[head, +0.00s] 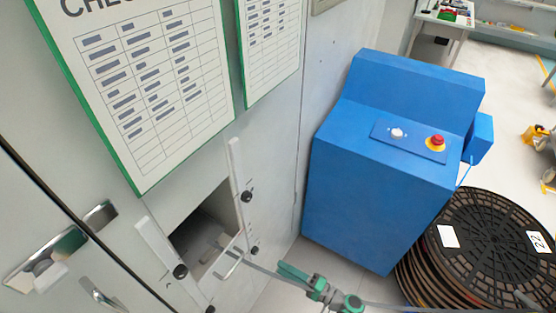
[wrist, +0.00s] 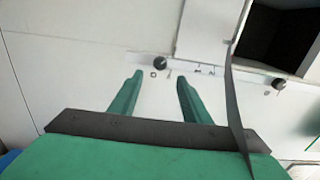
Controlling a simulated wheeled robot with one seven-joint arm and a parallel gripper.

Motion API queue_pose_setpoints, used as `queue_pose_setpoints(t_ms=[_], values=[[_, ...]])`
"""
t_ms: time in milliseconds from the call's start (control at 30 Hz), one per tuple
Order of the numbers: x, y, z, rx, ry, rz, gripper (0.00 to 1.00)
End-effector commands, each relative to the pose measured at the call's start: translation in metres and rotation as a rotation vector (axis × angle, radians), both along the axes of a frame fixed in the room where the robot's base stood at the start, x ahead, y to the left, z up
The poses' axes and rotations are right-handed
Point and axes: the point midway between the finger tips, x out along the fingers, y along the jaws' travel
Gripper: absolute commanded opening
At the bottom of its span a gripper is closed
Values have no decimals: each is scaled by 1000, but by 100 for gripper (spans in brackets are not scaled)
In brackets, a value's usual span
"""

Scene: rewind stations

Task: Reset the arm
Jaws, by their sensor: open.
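My gripper (head: 284,271) is low in the head view, right of the square opening in a grey cabinet (head: 275,150). In the wrist view its two green fingers (wrist: 158,82) stand apart with nothing between them. A pale bar with a black knob (head: 238,180) stands at the opening's right edge. Another pale bar with a black knob (head: 160,250) slants along its left edge. A thin metal bracket (head: 230,265) sticks out at the opening's lower edge. Which part is the arm, I cannot tell. A dark strip (wrist: 232,95) crosses right of the fingers in the wrist view.
A blue console (head: 380,160) with a red button (head: 437,141) stands right of the cabinet. A stack of black reels (head: 490,240) sits beside it. Green-framed sheets (head: 150,90) hang on the cabinet. A metal door handle (head: 45,258) is at left. Floor shows between cabinet and console.

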Motion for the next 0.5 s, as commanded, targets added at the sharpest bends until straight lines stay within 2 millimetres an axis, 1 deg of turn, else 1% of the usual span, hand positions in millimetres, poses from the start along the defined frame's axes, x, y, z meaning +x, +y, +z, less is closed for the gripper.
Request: queue_pose_setpoints(t_ms=[133, 167, 233, 267, 367, 400, 500], values=[[-2, 1, -3, -7, 7, -1, 43], [-4, 3, -6, -14, 15, -3, 43], [-12, 7, -19, -47, 47, -10, 43], [-17, 10, -27, -68, 67, -16, 43], [-42, 20, -62, -169, 151, -39, 43], [-54, 23, -77, -220, 185, -52, 43], [-86, 28, -110, -355, 261, -84, 43]])
